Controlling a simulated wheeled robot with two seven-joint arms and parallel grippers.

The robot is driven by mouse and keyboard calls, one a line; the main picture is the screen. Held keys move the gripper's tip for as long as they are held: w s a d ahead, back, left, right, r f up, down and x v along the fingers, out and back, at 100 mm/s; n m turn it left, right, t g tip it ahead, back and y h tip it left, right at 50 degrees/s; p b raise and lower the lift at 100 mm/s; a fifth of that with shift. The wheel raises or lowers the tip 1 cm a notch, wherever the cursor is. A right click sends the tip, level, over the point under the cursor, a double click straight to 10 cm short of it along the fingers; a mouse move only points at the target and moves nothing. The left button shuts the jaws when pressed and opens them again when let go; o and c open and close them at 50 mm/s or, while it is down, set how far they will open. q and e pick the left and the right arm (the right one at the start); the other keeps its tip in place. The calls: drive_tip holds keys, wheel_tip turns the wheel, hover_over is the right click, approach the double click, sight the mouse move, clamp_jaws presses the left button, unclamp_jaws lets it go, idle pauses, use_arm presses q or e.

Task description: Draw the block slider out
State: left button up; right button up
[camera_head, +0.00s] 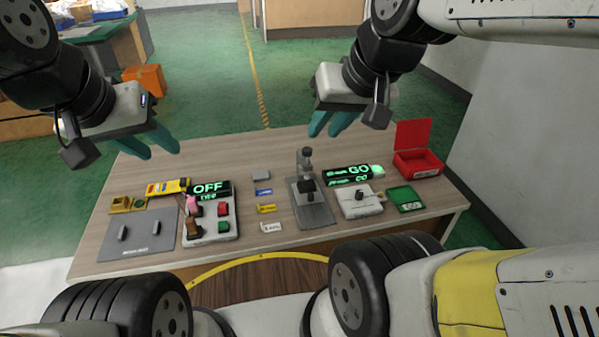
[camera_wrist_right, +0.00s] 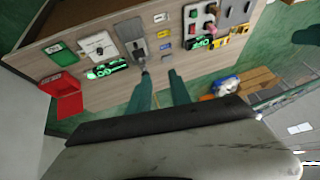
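No part is clearly marked as the block slider. My left gripper (camera_head: 149,151) is open and empty above the table's back left. My right gripper (camera_head: 325,133) is open and empty above the back edge; its spread fingers show in the right wrist view (camera_wrist_right: 159,76).
A switch panel (camera_head: 225,226) with red and green buttons stands beside the grey plate. Lit OFF (camera_head: 209,188) and GO (camera_head: 350,173) signs, small labelled blocks (camera_head: 265,209), a red open box (camera_head: 418,165) and a green tray (camera_head: 404,197) occupy the table (camera_head: 265,155).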

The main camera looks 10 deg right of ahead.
drive_tip(key=w+f+m+g+y, duration=0.1)
drive_tip(key=w+f+m+g, duration=0.2)
drive_tip(key=w+f+m, duration=0.4)
drive_tip(key=m+g+y, duration=0.1)
drive_tip(key=m+g, duration=0.2)
drive_tip(key=m, duration=0.8)
approach(312, 193)
drive_tip(key=f, duration=0.2)
drive_tip(key=x, duration=0.7)
drive_tip(key=shift+a, duration=0.45)
clamp_jaws()
drive_tip(key=shift+w, duration=0.1)
